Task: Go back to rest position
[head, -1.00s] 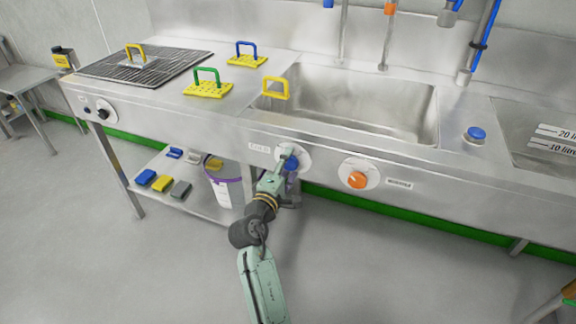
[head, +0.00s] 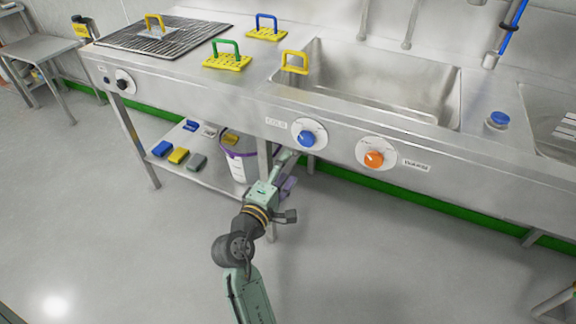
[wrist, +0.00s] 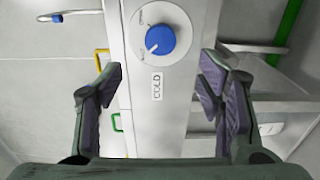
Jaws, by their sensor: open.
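My gripper (head: 286,172) is open and empty in the head view, below the front panel of the steel sink unit. In the wrist view my gripper (wrist: 160,88) shows its two fingers wide apart, with the blue cold knob (wrist: 160,39) ahead beyond them and untouched. The blue cold knob (head: 306,138) sits on the panel above my gripper in the head view. The orange knob (head: 374,159) is to its right.
The steel counter (head: 170,88) carries several coloured handled tools left of the sink basin (head: 385,85). A lower shelf (head: 205,178) holds small coloured blocks and a white bucket (head: 238,165). The floor (head: 420,260) in front is clear.

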